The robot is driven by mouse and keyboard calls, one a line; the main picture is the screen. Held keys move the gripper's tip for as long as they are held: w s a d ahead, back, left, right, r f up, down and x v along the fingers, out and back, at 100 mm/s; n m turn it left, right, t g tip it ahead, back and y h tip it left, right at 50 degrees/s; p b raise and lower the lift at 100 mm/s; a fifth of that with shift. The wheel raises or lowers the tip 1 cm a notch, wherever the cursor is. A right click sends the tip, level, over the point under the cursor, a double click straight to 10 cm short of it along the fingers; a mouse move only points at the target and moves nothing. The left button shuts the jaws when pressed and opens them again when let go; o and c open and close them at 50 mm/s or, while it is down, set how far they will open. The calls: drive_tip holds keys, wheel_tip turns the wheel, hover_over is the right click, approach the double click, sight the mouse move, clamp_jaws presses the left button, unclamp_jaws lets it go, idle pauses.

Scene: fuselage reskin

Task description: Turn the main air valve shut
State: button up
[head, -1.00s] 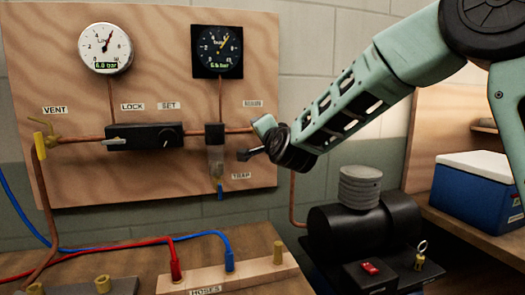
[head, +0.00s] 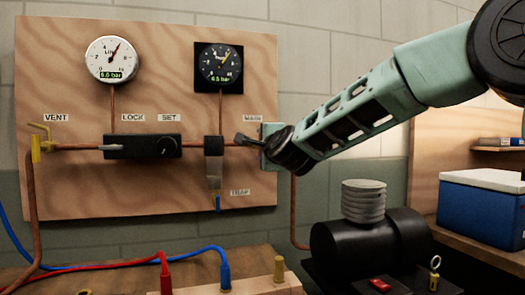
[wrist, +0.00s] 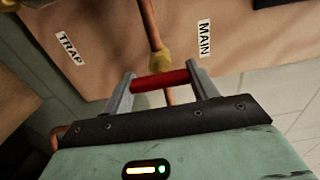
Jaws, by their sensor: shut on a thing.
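The main air valve sits on the copper pipe beside the MAIN label (head: 252,118). In the wrist view its brass body (wrist: 160,59) and red handle (wrist: 160,81) show. My gripper (wrist: 162,84) is shut on the red handle, one finger at each end. The handle lies across the pipe (wrist: 149,24). In the head view my gripper (head: 241,139) is at the right end of the board's pipe run, and it hides the valve there.
The wooden board (head: 70,190) carries a line gauge (head: 111,59), a tank gauge (head: 219,66) reading about 6.5 bar, a black lock-and-set unit (head: 143,146) and a trap (head: 214,175). A black compressor (head: 370,240) stands below my arm.

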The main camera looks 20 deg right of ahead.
idle(0.3)
drive_tip(key=o, duration=1)
drive_tip(key=shift+d, duration=0.1)
drive_tip(key=s+b, duration=0.1)
drive_tip(key=s, duration=1.6)
drive_tip(key=shift+s, duration=0.2)
